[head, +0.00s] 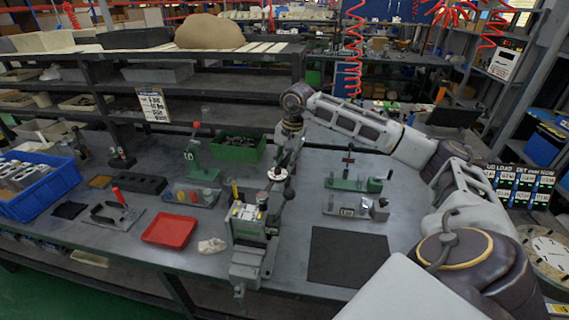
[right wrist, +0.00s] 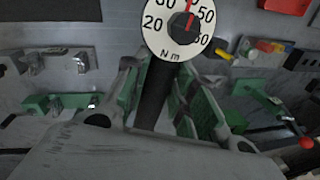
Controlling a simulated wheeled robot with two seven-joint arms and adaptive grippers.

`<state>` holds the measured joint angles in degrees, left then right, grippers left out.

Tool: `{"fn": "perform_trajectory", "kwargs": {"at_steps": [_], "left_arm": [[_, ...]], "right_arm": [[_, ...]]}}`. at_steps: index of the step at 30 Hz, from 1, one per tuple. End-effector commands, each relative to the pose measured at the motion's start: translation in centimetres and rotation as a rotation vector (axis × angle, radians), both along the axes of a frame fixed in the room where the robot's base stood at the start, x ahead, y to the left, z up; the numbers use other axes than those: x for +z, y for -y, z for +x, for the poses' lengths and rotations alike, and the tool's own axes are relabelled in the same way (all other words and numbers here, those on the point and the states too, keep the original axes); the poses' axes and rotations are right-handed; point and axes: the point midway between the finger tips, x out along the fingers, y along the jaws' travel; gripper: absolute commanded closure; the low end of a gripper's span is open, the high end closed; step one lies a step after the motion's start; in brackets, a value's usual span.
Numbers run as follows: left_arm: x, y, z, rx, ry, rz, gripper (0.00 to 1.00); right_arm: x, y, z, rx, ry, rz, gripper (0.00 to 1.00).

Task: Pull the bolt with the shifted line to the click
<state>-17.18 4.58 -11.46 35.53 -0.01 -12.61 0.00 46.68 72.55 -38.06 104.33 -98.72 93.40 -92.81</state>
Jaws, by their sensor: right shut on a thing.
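My right gripper (head: 286,158) is shut on the wrench's dark shaft (right wrist: 153,95), with green finger pads on both sides. The valve block (head: 247,222) sits in a grey vise (head: 246,268), with yellow and red parts on top. Bolt heads and their marking lines are too small to tell. My left gripper is not in view.
A red tray (head: 169,231) lies left of the vise and a dark mat (head: 348,257) right of it. Green fixtures (head: 357,183) stand on the right, a green press (head: 200,165) and a green bin (head: 238,149) behind. A blue crate (head: 40,190) is at far left.

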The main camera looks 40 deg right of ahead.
Motion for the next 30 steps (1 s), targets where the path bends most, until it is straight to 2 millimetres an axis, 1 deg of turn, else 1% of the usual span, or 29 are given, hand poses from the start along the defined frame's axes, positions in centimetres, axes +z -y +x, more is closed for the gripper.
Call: {"fn": "perform_trajectory", "kwargs": {"at_steps": [22, 30], "left_arm": [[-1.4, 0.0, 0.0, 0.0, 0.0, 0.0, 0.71], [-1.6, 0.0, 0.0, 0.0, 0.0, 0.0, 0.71]], "right_arm": [[0.0, 0.9, -1.9, -0.132, 0.001, -0.001, 1.0], [0.1, 1.0, -2.2, -0.156, 0.001, 0.0, 1.0]]}}
